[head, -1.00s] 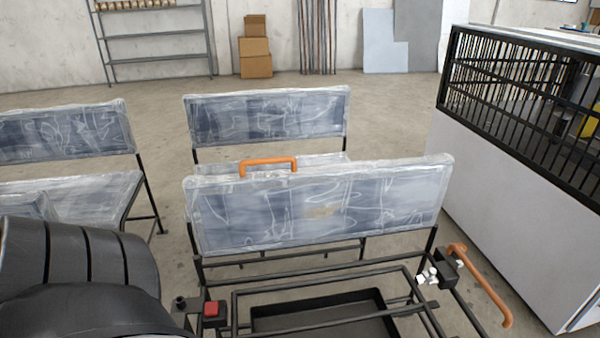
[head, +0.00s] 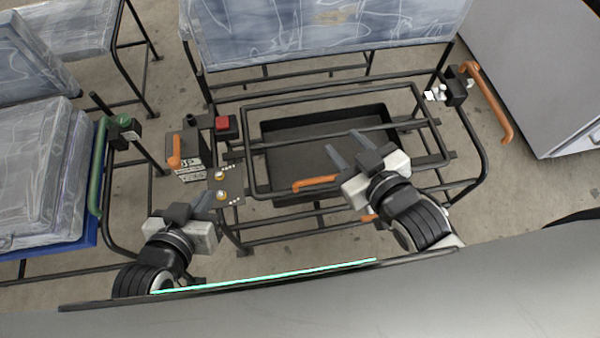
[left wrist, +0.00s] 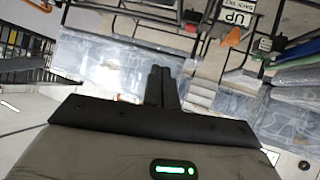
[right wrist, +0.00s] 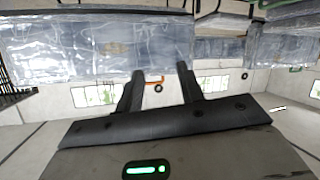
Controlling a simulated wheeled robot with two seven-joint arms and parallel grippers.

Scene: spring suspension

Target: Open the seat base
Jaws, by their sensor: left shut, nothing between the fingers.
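The seat base (head: 248,135) is a black tubular rectangular frame lying flat over a black tray (head: 285,152) in the head view. An orange handle (head: 317,183) is at its front edge. My left gripper (head: 218,198) is shut and empty at the front left of the frame, by a small bracket with yellow parts. Its closed fingers also show in the left wrist view (left wrist: 161,75). My right gripper (head: 342,142) is open and empty over the tray, right of the orange handle. Its spread fingers show in the right wrist view (right wrist: 160,80). Contact with the frame cannot be told.
A plastic-wrapped backrest (head: 320,30) stands behind the frame. A red button (head: 222,123) is at the left, near a lever with an orange grip (head: 174,152). An orange armrest (head: 489,100) is at right. A wrapped seat (head: 40,170) with a green armrest (head: 97,168) stands left.

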